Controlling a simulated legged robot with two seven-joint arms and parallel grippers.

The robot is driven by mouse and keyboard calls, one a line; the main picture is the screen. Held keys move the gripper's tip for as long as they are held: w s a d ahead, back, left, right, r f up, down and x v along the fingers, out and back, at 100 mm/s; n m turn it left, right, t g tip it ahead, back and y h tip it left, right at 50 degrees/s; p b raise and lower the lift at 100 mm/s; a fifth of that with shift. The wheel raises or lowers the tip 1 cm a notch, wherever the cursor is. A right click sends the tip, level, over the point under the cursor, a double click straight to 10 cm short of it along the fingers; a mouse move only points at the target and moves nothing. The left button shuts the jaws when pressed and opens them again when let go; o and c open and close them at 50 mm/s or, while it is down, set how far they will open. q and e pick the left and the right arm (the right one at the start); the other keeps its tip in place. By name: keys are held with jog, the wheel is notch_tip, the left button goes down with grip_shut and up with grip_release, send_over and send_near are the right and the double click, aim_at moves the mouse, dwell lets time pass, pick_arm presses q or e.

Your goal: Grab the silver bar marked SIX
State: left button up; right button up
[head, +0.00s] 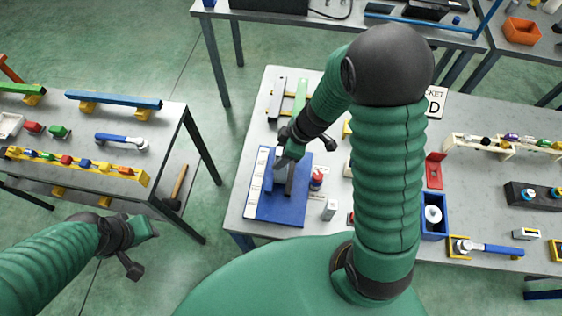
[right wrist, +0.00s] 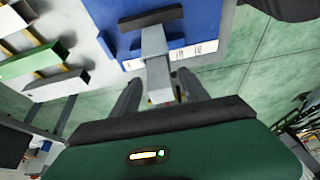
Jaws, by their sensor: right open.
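A blue board (head: 291,208) lies on the right-hand table, with a white label strip (head: 259,172) along its left side. It also shows in the right wrist view (right wrist: 205,22). A silver bar (right wrist: 155,45) stands out from the board in the right wrist view, in line with the gap between my fingers. I cannot read SIX on it. A dark bar (right wrist: 150,18) lies beyond it. My right gripper (head: 281,158) is open over the board, its fingers (right wrist: 158,95) on either side of the silver bar's near end; contact is unclear. My left gripper (head: 142,245) hangs over the floor, its opening unclear.
A red-capped bottle (head: 317,180) and a small white block (head: 329,210) stand just right of the board. Grey and green bars (head: 302,92) lie behind it. A second table (head: 180,120) with coloured parts stands at left, with open floor between.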

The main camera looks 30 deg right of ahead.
jog(key=shift+d, duration=0.1)
jog(key=shift+c, duration=0.7)
jog(key=shift+r, duration=0.1)
grip_shut()
